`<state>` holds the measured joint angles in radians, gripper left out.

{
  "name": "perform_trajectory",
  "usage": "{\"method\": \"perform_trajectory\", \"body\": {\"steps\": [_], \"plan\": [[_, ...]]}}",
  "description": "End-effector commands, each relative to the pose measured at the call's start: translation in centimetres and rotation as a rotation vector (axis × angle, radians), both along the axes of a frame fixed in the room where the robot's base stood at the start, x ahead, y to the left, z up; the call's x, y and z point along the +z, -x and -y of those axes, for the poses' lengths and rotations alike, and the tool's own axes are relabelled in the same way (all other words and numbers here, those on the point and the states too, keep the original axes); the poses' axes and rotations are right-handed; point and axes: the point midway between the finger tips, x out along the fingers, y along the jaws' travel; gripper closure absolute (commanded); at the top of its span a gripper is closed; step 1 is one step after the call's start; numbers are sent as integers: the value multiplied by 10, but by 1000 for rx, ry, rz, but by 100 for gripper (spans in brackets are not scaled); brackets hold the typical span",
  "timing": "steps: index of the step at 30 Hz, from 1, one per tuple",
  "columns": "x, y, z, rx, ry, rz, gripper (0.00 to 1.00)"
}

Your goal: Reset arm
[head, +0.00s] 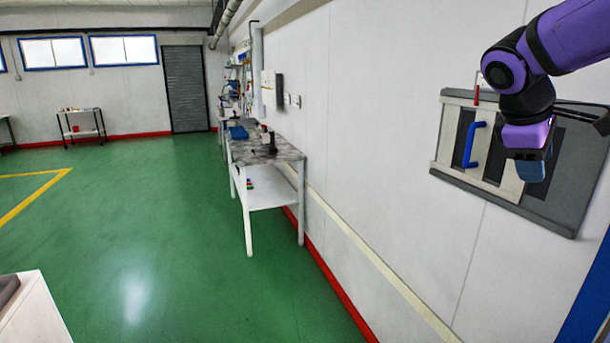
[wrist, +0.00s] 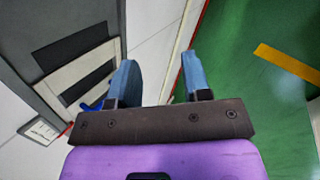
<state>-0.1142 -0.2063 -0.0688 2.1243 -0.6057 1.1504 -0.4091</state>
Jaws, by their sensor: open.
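My purple and black arm reaches in from the top right of the head view. My gripper (head: 532,168) hangs in front of a grey wall panel there. In the wrist view my gripper (wrist: 160,85) shows two blue fingers apart with nothing between them. The panel (head: 560,215) has light and dark upright slats and a blue handle (head: 473,145). Part of the panel (wrist: 40,20) and a bit of the blue handle show at the left of the wrist view. The gripper appears apart from the handle.
A workbench (head: 270,200) with tools stands along the right wall. A small trolley (head: 83,133) is by the far wall, near a grey shutter door (head: 185,90). A white surface (head: 32,315) is at the bottom left. The green floor (head: 160,230) is mostly clear.

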Motion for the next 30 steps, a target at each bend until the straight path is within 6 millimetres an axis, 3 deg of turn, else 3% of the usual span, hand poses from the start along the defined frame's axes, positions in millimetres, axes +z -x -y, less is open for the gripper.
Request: {"method": "perform_trajectory", "body": {"steps": [1, 6, 15, 21, 30], "plan": [[0, 18, -4, -34, -51, 40, 56], [-9, 69, -23, -163, -236, 169, 56], [-31, 144, -60, -399, -547, 370, 56], [-43, 170, -75, -503, -676, 442, 56], [-46, 176, -79, -533, -711, 460, 56]]}}
